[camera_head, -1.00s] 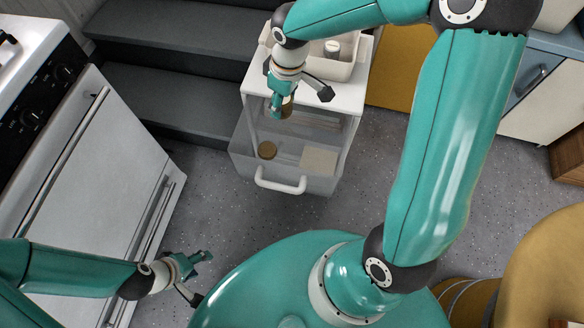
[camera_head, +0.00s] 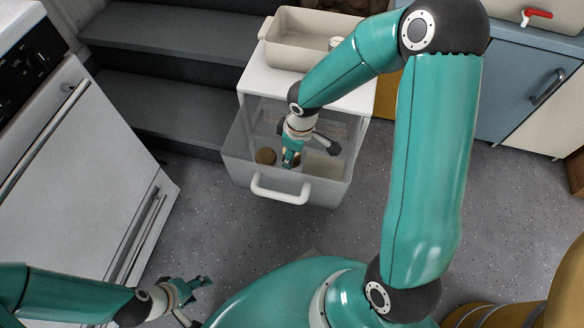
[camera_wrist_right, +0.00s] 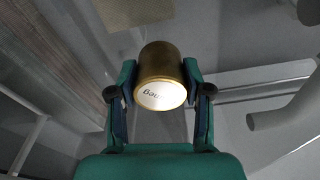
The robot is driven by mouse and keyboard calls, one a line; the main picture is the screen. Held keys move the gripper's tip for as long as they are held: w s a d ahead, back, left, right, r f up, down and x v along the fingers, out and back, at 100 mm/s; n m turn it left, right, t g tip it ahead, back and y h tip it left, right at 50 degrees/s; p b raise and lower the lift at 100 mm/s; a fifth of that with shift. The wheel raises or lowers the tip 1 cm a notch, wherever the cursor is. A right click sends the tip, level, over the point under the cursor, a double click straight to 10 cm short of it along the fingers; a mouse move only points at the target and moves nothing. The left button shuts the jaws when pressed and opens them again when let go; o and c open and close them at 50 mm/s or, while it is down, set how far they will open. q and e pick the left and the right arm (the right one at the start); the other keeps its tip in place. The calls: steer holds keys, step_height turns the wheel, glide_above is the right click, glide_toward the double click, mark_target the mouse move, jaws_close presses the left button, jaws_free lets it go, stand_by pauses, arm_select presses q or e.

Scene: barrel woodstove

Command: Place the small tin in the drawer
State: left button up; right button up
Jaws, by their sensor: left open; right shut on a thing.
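My right gripper (camera_head: 291,160) is over the open drawer (camera_head: 237,165), low enough to overlap its inside in the head view. It is shut on the small tin (camera_wrist_right: 160,62). In the right wrist view the tin is brass-coloured, with a white end bearing dark lettering, and sits between the two fingers. In the head view the gripper hides most of the tin. I cannot tell whether the tin touches the drawer floor. My left gripper (camera_head: 193,288) is open and empty over the floor at the lower left.
The drawer is translucent with a white handle (camera_head: 281,190). A beige tray (camera_head: 310,50) stands on the white top above. A white oven (camera_head: 80,180) is at left, dark steps (camera_head: 160,95) behind.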

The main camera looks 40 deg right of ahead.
step_height(320, 180, down, 6)
steer(key=shift+b, duration=1.2)
steer(key=shift+f, duration=0.1)
steer(key=o, duration=1.2)
steer(key=shift+c, duration=0.2)
